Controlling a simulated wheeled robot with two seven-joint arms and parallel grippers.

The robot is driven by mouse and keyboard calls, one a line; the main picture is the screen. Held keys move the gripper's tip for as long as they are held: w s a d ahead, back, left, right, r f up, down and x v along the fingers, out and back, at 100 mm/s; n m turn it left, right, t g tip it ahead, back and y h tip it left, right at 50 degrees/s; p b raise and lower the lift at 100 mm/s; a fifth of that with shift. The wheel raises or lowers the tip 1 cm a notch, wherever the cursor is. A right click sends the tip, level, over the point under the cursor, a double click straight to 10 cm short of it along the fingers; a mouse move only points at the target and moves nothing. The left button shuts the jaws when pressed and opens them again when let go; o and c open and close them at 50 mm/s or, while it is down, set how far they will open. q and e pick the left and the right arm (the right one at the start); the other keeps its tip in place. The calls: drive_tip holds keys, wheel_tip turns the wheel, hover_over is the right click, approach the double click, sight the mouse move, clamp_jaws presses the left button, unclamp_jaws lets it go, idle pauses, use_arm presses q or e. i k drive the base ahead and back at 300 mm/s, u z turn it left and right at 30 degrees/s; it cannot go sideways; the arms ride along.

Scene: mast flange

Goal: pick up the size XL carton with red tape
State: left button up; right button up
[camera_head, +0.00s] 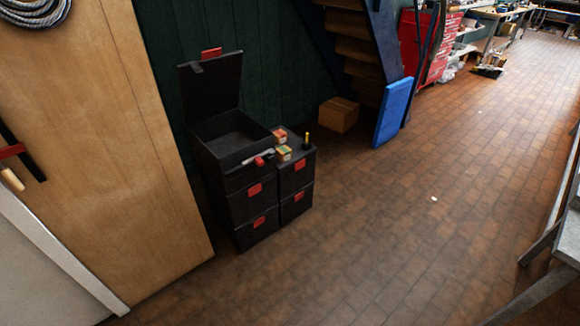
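A brown carton (338,115) sits on the floor beside the foot of the stairs, left of a blue panel. No red tape or size mark can be made out on it at this distance. Two small boxes, one upper (280,136) and one lower (284,153), lie on the black drawer boxes; their markings are too small to read. Neither of my grippers is in view.
Stacked black boxes with red latches (255,190), the left one with its lid open, stand against the dark green wall. A blue panel (393,112) leans by the wooden stairs (352,48). A red tool cabinet (428,48) stands farther back. A grey table (568,238) edges in right.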

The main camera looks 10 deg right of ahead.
sight(280, 135)
drive_tip(key=u, duration=0.05)
drive_tip(key=k, duration=0.35)
drive_tip(key=z, duration=0.95)
drive_tip(key=i, duration=1.45)
drive_tip(key=u, duration=0.9)
